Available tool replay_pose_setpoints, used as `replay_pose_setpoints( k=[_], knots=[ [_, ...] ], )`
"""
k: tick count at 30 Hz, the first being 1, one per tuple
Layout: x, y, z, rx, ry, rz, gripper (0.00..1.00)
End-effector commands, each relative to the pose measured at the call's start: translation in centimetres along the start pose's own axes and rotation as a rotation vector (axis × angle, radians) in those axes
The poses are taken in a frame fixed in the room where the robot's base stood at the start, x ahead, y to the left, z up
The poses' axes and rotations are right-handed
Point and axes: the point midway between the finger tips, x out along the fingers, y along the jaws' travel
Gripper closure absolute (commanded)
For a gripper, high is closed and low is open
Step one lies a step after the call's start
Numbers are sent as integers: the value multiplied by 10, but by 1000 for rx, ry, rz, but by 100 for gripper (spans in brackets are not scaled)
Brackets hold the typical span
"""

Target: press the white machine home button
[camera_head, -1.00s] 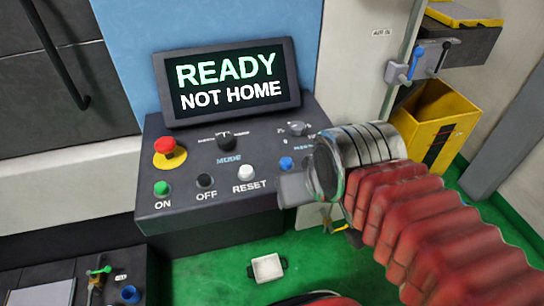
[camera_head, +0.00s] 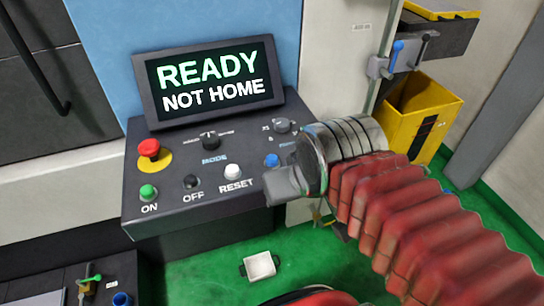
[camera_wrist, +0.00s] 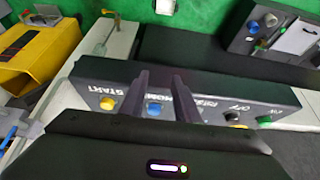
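The control panel (camera_head: 225,190) has a row of push buttons. The button labelled HOME in the wrist view is blue (camera_wrist: 154,108), not white; it also shows in the head view (camera_head: 272,160). The white button (camera_head: 232,172) is labelled RESET. My gripper (camera_head: 270,187) is at the panel's front right, close to the blue button; whether it touches anything I cannot tell. In the wrist view its two dark fingers (camera_wrist: 160,76) stand apart, with nothing between them and the blue button visible behind the gap. The screen (camera_head: 212,82) reads READY, NOT HOME.
A red emergency stop (camera_head: 149,148) and green ON button (camera_head: 148,192) are at the panel's left. A yellow START button (camera_wrist: 107,103) is beside HOME. A yellow bin (camera_head: 418,115) stands at right. A small white tray (camera_head: 260,266) lies on the green floor.

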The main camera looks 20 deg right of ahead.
Motion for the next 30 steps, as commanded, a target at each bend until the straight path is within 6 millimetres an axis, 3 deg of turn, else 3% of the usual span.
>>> replay_pose_setpoints(
  k=[12,30],
  knots=[
    [0,0,0,0,0,0,100],
    [0,0,0,0,0,0,100]
  ],
)
